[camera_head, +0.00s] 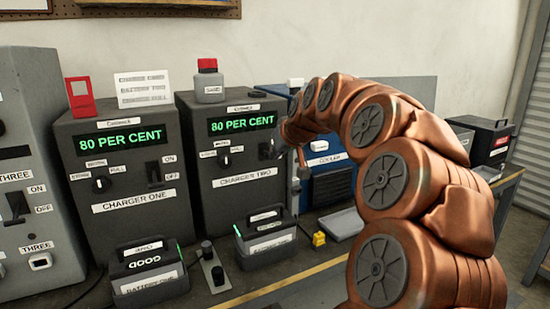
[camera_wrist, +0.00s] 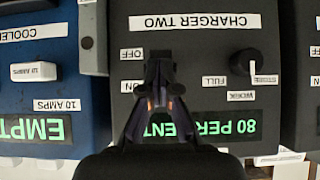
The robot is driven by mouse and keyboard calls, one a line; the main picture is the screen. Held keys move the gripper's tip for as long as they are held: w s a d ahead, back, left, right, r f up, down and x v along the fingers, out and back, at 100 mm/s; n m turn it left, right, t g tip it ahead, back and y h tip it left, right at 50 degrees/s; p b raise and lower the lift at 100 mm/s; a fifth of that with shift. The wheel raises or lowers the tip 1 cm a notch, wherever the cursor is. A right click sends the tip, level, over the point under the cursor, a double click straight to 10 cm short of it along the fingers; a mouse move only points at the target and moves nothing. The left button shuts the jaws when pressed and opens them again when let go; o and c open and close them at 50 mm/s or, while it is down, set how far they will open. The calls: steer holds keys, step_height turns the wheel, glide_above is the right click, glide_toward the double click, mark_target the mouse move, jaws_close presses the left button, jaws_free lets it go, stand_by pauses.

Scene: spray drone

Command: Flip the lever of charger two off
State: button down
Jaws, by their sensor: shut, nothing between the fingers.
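Charger two (camera_head: 230,130) is a dark grey box with a green "80 PER CENT" display. Its black lever (camera_head: 267,150) is at the right of its front, partly hidden by my arm. In the wrist view, which shows the charger upside down, the lever (camera_wrist: 158,64) is beside the OFF label (camera_wrist: 131,54) and ON label (camera_wrist: 131,86). My gripper (camera_wrist: 160,90) is shut and empty, its fingertips right at the lever. I cannot tell whether they touch it. The fingers cover part of the lever, so its exact setting is unclear.
Charger one (camera_head: 125,180) stands to the left, and the blue cooler (camera_head: 330,185) is close on the right. A black knob (camera_wrist: 243,62) is on charger two. A battery (camera_head: 265,245) stands in front, and a grey bottle (camera_head: 208,83) stands on top.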

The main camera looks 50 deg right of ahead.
steer(key=shift+s+f+t+h+b, duration=0.1)
steer(key=shift+f+t+h+b, duration=0.2)
steer(key=shift+f+t+b, duration=1.2)
steer(key=shift+r+t+h+b, duration=0.1)
steer(key=shift+t+h+b, duration=0.2)
steer(key=shift+b, duration=2.45)
steer(key=shift+r, duration=0.2)
steer(key=shift+r+p, duration=0.15)
steer(key=shift+p, duration=0.15)
steer(key=shift+r, duration=0.6)
